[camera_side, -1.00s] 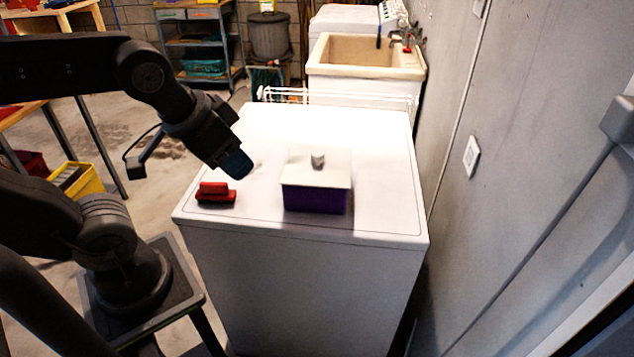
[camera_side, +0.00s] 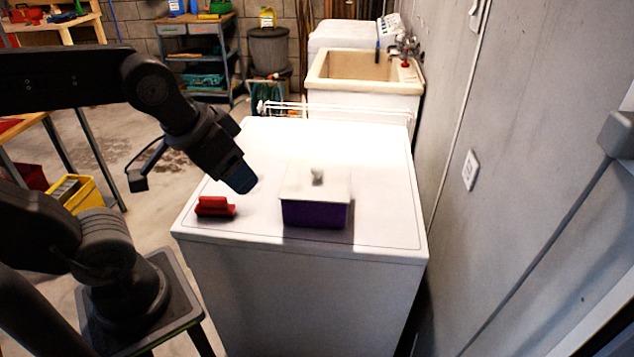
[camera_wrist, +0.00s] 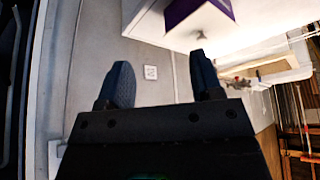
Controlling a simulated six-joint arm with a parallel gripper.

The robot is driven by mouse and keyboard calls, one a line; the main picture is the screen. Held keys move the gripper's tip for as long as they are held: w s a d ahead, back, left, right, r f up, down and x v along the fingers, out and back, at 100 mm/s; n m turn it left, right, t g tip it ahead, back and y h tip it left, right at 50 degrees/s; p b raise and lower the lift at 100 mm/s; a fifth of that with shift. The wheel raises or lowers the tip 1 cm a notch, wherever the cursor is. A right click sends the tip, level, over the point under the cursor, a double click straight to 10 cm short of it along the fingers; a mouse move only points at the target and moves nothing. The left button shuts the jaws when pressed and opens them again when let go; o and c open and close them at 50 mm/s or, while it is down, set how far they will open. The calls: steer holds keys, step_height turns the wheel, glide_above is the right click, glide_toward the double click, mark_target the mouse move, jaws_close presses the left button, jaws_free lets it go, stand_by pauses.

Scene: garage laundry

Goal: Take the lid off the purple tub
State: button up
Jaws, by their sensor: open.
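The purple tub (camera_side: 315,215) stands upright on the white machine top, with its white lid (camera_side: 300,185) resting on it. A small grey knob (camera_side: 317,177) rises from the middle of the lid. My gripper (camera_side: 244,184) is above the machine top, to the left of the tub and apart from it. In the wrist view the two fingers of my gripper (camera_wrist: 160,82) are spread with nothing between them. The wrist view also shows part of the purple tub (camera_wrist: 182,10) and the pale lid (camera_wrist: 212,28) at the upper edge, beyond the fingertips.
A red brush-like object (camera_side: 215,206) lies on the white machine top (camera_side: 375,180) left of the tub. The machine top is clear behind and right of the tub. A grey wall (camera_side: 500,200) stands close on the right. A sink (camera_side: 362,68) is behind.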

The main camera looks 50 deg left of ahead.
steer(key=w+a+r+n+g, duration=0.2)
steer(key=w+n, duration=0.3)
steer(key=w, duration=0.2)
steer(key=n+g+y, duration=0.2)
steer(key=n+g, duration=0.2)
steer(key=n, duration=0.9)
glide_toward(317, 167)
steer(key=f, duration=0.3)
steer(key=a+f, duration=0.1)
steer(key=f, duration=0.6)
steer(key=shift+s+a, duration=0.25)
steer(key=c, duration=1)
steer(key=shift+r, duration=0.1)
